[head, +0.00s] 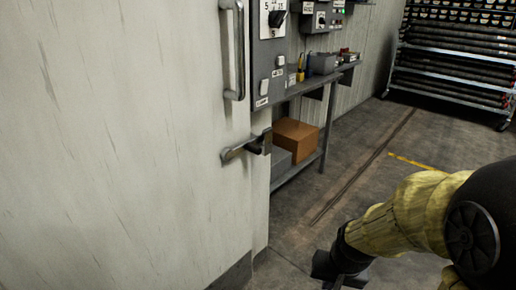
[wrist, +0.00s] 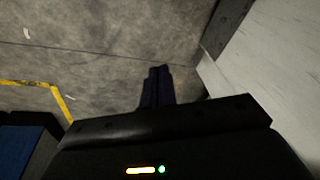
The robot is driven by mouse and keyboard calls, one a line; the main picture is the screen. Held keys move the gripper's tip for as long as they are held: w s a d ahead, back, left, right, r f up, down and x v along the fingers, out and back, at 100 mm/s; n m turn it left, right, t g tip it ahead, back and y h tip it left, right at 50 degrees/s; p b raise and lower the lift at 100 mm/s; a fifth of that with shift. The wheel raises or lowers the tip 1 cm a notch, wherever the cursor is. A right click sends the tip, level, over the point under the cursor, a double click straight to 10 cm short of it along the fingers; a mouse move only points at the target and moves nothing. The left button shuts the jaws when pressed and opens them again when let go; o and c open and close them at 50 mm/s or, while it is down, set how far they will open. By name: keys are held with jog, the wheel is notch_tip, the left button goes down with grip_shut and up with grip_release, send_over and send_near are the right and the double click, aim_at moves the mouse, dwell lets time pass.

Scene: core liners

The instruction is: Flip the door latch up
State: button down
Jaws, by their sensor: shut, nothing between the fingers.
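The door latch (head: 245,147) is a metal lever at the right edge of the pale door (head: 150,130), below a vertical pull handle (head: 235,50). Its arm slopes slightly up to the right from a rounded pivot end, and its dark right end reaches the door's edge. My gripper (head: 330,280) is low at the bottom of the head view, below and to the right of the latch and well apart from it. In the wrist view my gripper (wrist: 158,75) points at the floor with its dark fingers together and empty. The latch is not visible in the wrist view.
A grey control panel (head: 268,85) stands just right of the door. Behind it a workbench (head: 325,83) holds small items, with a cardboard box (head: 296,140) below. A pipe rack (head: 455,60) stands at the back right. The floor (head: 390,190) between is clear.

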aim_at(259, 150)
jog(key=w+a+r+m+t+y+p, duration=0.1)
jog(key=w+a+r+m+y+p, duration=0.25)
jog(key=w+a+m, duration=0.35)
jog(key=w+a+r+m+y+p, duration=0.35)
jog(key=w+m, duration=0.25)
jog(key=w, duration=0.4)
jog(key=w+a+r+m+t+y+p, duration=0.1)
jog(key=w+r+m+t+y+p, duration=0.2)
jog(key=w+m, duration=0.7)
jog(key=w+r+t, duration=0.2)
jog(key=w, duration=0.1)
jog(key=shift+r+m+t+p, duration=0.3)
jog(key=shift+r+p, duration=0.05)
jog(key=shift+p, duration=0.05)
jog(key=shift+a, duration=0.1)
jog(key=x, duration=0.9)
jog(key=shift+w+a+f+b, duration=0.1)
jog(key=shift+w+a+b, duration=0.05)
jog(key=shift+a+b, duration=0.2)
notch_tip(259, 150, up, 4)
jog(key=shift+f+p, duration=0.25)
jog(key=shift+p, duration=0.1)
jog(key=shift+w+r, duration=0.1)
jog(key=shift+r, duration=0.15)
